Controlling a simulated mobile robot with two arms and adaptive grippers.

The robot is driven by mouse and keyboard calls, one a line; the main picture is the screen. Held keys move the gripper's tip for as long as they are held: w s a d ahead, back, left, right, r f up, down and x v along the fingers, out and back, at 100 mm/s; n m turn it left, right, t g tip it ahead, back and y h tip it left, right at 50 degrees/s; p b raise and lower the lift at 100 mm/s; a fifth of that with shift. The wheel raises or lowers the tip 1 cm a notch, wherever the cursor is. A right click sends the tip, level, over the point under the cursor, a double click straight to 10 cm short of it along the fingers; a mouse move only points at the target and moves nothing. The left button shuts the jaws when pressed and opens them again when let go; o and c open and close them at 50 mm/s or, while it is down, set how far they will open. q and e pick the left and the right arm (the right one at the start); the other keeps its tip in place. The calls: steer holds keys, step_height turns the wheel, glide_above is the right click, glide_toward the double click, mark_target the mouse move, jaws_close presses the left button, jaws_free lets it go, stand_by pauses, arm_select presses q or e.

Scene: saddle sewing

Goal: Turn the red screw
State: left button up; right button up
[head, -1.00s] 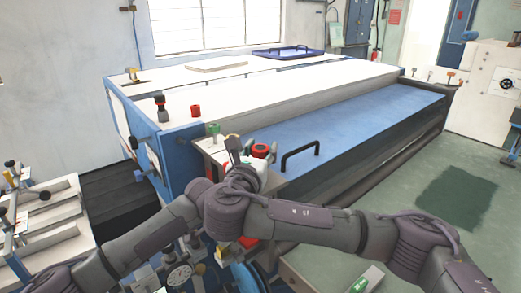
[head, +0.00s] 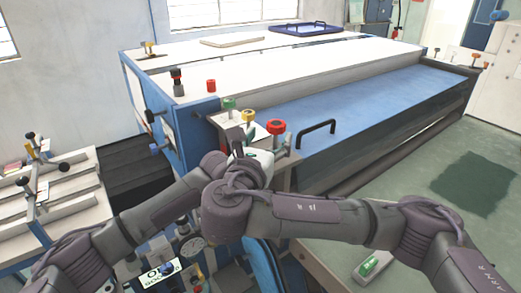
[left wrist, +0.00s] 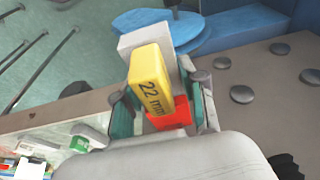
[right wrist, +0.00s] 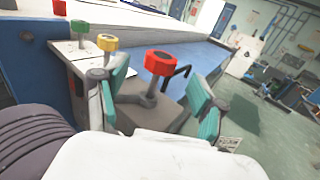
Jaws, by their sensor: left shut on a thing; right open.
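The red screw (head: 276,127) is a round red knob on a grey post at the machine's near corner. In the right wrist view the red screw (right wrist: 160,63) shows between the teal pads of my right gripper (right wrist: 160,88), which is open around it with visible gaps at the sides. In the head view my right gripper (head: 262,147) is partly hidden by its own arm. My left gripper (left wrist: 166,110) is shut on a yellow block (left wrist: 150,80) marked "22 mm", with red and white pieces against it. In the head view the left gripper is hidden behind the arms.
A yellow knob (head: 248,115) and a green knob (head: 229,103) stand left of the red screw. A black handle (head: 315,133) is fixed on the blue surface to the right. A blue tray (head: 306,29) lies on the machine top. Green floor (head: 425,215) is open at right.

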steer(key=shift+v, duration=2.95)
